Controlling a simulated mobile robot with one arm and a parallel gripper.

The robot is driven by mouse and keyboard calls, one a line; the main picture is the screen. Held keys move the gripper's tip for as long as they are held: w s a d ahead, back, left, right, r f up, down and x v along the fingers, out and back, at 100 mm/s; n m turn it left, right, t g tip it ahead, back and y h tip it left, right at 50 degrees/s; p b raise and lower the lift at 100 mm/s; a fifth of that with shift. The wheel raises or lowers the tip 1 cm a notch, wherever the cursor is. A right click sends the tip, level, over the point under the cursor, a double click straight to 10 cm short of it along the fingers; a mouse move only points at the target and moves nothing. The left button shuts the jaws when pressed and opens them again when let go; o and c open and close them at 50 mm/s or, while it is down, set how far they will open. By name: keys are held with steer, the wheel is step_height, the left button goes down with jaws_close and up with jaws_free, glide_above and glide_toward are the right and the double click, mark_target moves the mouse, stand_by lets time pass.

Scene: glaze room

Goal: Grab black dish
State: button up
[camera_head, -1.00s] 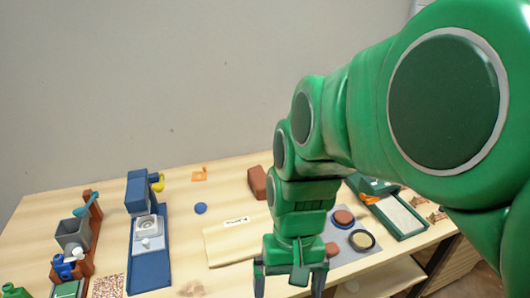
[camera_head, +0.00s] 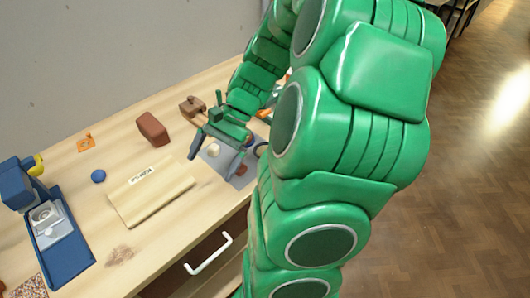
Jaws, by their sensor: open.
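The black dish (camera_head: 257,148) shows only as a dark curved rim at the right of a grey mat (camera_head: 211,171). My arm hides most of it. My gripper (camera_head: 212,167) is over the mat, to the left of the dish, with its two fingers spread and pointing down. I see no dish between the fingers. A small pale round thing (camera_head: 213,150) shows between them, and a reddish piece (camera_head: 240,171) is by the right finger.
A pale board with a label (camera_head: 152,192) lies left of the mat. A brown block (camera_head: 152,129), a blue disc (camera_head: 98,176) and a blue machine (camera_head: 55,235) stand farther left. A drawer with a white handle (camera_head: 208,254) is under the table edge.

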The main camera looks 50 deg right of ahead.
steer(key=s+d+f+m+t, duration=0.1)
steer(key=d+f+m+t, duration=0.2)
steer(key=d, duration=0.5)
steer(key=s+d+f+m+t, duration=0.1)
steer(key=d+f+m+t, duration=0.2)
steer(key=d+m, duration=0.3)
steer(key=s+d+f+m+t, duration=0.1)
steer(key=d+f+m+t, duration=0.2)
steer(key=d, duration=0.9)
steer(key=shift+s+f+m+t+y, duration=0.15)
steer(key=shift+s+f+m+y, duration=0.05)
steer(key=shift+f+m, duration=0.25)
steer(key=shift+s+f+m+t+y, duration=0.15)
steer(key=shift+s+f+m+y, duration=0.05)
steer(key=shift+f+m, duration=0.2)
steer(key=shift+f, duration=0.1)
steer(key=shift+x, duration=1)
steer(key=shift+r+x, duration=0.2)
steer(key=shift+x, duration=2.6)
steer(key=shift+w, duration=0.15)
steer(key=c, duration=1)
steer(key=shift+d, duration=0.1)
